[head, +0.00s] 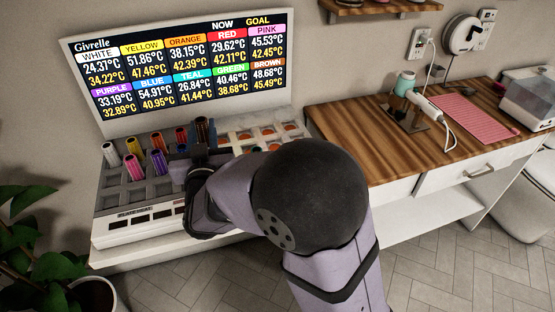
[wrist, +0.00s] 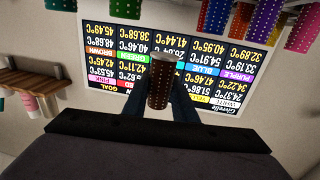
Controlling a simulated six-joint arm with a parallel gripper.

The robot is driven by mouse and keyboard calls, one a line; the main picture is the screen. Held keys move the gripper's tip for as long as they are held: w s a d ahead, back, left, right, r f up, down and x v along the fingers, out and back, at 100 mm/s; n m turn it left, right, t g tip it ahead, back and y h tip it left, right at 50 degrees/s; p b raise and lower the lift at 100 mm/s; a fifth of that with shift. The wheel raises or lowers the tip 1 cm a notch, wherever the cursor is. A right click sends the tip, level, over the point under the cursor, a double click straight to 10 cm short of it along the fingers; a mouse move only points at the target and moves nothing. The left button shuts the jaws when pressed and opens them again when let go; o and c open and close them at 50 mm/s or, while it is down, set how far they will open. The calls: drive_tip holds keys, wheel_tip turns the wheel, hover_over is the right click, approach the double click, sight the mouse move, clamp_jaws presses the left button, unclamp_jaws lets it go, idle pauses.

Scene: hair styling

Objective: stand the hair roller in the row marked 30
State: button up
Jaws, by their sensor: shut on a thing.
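My gripper (wrist: 160,112) is shut on a dark brown hair roller (wrist: 159,85), seen between its two fingers in the wrist view. The roller's pale end points away from the wrist. In the head view my gripper (head: 196,160) is over the middle of the grey slotted roller stand (head: 112,205), and its fingertips are largely hidden by my arm. A brown roller (head: 202,130) shows upright just behind it; I cannot tell whether it is the held one. No row mark reading 30 is legible.
Rollers stand in the left slots, including white (head: 110,154), blue (head: 158,162) and red (head: 181,137). Slots with orange insides (head: 268,131) lie right of my gripper. A temperature board (head: 180,65) stands behind. A wooden counter (head: 350,125) is to the right, a plant (head: 30,230) front left.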

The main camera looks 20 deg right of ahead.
drive_tip(key=s+d+f+m+g+h+p, duration=0.1)
drive_tip(key=s+d+m+g+h+p, duration=0.2)
drive_tip(key=d, duration=1.5)
drive_tip(key=s+d+f+m+h+p, duration=0.1)
drive_tip(key=d+m+h+p, duration=0.35)
drive_tip(key=d, duration=1.35)
drive_tip(key=w+a+r+n+t+y+p, duration=0.1)
drive_tip(key=w+a+n+t+y, duration=0.15)
drive_tip(key=a+n+y, duration=1.1)
drive_tip(key=shift+s+a+f+m+t+h, duration=0.1)
drive_tip(key=shift+a+f+m+h, duration=0.45)
drive_tip(key=shift+f, duration=0.35)
drive_tip(key=shift+s+a+f+m+t+h, duration=0.15)
drive_tip(key=shift+a+f+m+h, duration=0.2)
drive_tip(key=shift+f+m, duration=0.45)
drive_tip(key=shift+w+a+f+m+t+h, duration=0.1)
drive_tip(key=shift+a+f+m+h, duration=0.35)
drive_tip(key=shift+f, duration=0.6)
drive_tip(key=shift+s+f, duration=0.1)
drive_tip(key=shift+f, duration=2)
